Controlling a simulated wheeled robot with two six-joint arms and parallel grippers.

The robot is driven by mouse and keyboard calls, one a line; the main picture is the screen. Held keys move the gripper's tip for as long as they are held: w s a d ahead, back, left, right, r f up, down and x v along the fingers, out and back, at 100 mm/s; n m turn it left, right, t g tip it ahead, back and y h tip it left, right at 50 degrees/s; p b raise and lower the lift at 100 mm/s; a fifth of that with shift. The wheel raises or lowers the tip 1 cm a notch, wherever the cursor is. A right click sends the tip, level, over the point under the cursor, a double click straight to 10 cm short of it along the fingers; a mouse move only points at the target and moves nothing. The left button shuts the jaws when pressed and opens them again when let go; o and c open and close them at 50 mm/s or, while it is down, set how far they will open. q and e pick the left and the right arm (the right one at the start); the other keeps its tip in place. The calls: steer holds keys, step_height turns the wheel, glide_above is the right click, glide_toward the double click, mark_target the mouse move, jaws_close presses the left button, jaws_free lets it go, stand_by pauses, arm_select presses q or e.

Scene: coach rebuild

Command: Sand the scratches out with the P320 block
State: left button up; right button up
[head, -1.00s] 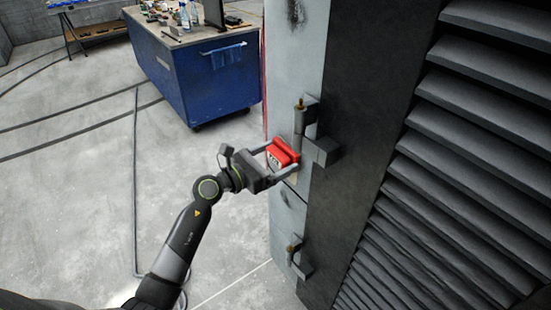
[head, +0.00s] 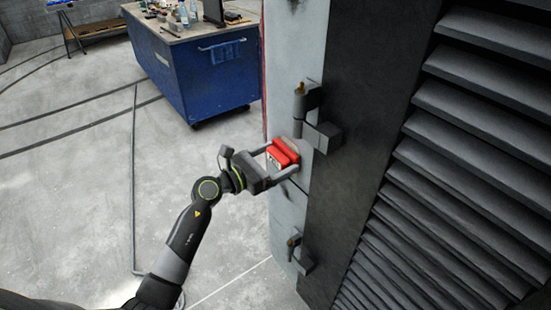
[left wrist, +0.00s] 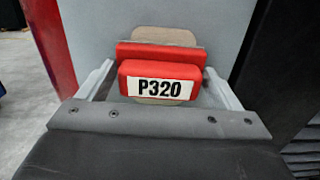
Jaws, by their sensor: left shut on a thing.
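The red P320 block (head: 283,154) is held between the fingers of my left gripper (head: 284,160). In the left wrist view the block (left wrist: 160,82) shows its white P320 label facing me, with a finger on each side. It is in front of the light grey panel (head: 290,210); I cannot tell whether it touches the panel. A tan rounded patch (left wrist: 163,36) shows above and below the block on the panel side. Dark marks (head: 293,4) sit high on the panel at the top edge. My right gripper is not in view.
Dark hinges (head: 318,122) stick out just right of the block, with another (head: 299,255) lower down. A louvred dark wall (head: 470,170) fills the right. A blue workbench (head: 200,75) stands behind left. The floor (head: 70,200) at left is mostly clear.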

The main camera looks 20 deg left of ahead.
arm_select(q)
step_height(320, 180, down, 7)
steer(key=b, duration=0.5)
steer(key=shift+r, duration=0.2)
steer(key=v, duration=0.6)
stand_by(0.5)
steer(key=shift+v, duration=1.55)
